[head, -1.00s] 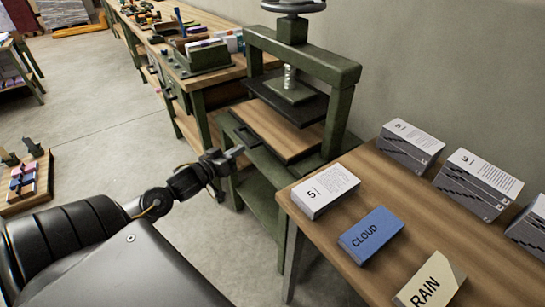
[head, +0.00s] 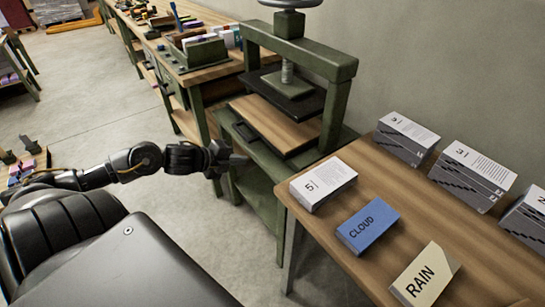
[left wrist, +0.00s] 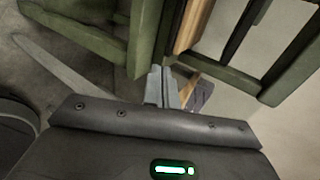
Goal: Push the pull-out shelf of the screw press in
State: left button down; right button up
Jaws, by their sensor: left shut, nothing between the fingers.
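The green screw press (head: 340,90) stands against the wall, with its screw and dark upper plate above the bed. Its pull-out shelf (head: 272,122) is a wooden board with a dark handle (head: 243,130) at its front; it sticks out from under the plate toward the left. My left gripper (head: 238,160) is shut and empty, just in front of and below the handle, with a gap seeming to remain. In the left wrist view its closed fingers (left wrist: 163,88) point at green frame beams (left wrist: 145,40); the shelf cannot be told for sure there. My right gripper is out of view.
A wooden table (head: 440,230) at the right holds the CLOUD block (head: 368,225), the RAIN block (head: 425,275) and stacks of cards. A long workbench (head: 205,72) with tools runs to the back left. The floor at left is mostly clear.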

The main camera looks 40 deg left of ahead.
pick_arm(q)
send_near(278, 155)
notch_tip(278, 155, down, 3)
jog(key=w, duration=0.2)
jog(key=w+d, duration=0.1)
jog(key=w, duration=0.1)
jog(key=shift+d+r+p, duration=0.15)
jog(key=shift+d+p, duration=0.05)
jog(key=shift+p, duration=0.15)
jog(key=shift+w+d, duration=0.15)
jog(key=shift+w, duration=0.25)
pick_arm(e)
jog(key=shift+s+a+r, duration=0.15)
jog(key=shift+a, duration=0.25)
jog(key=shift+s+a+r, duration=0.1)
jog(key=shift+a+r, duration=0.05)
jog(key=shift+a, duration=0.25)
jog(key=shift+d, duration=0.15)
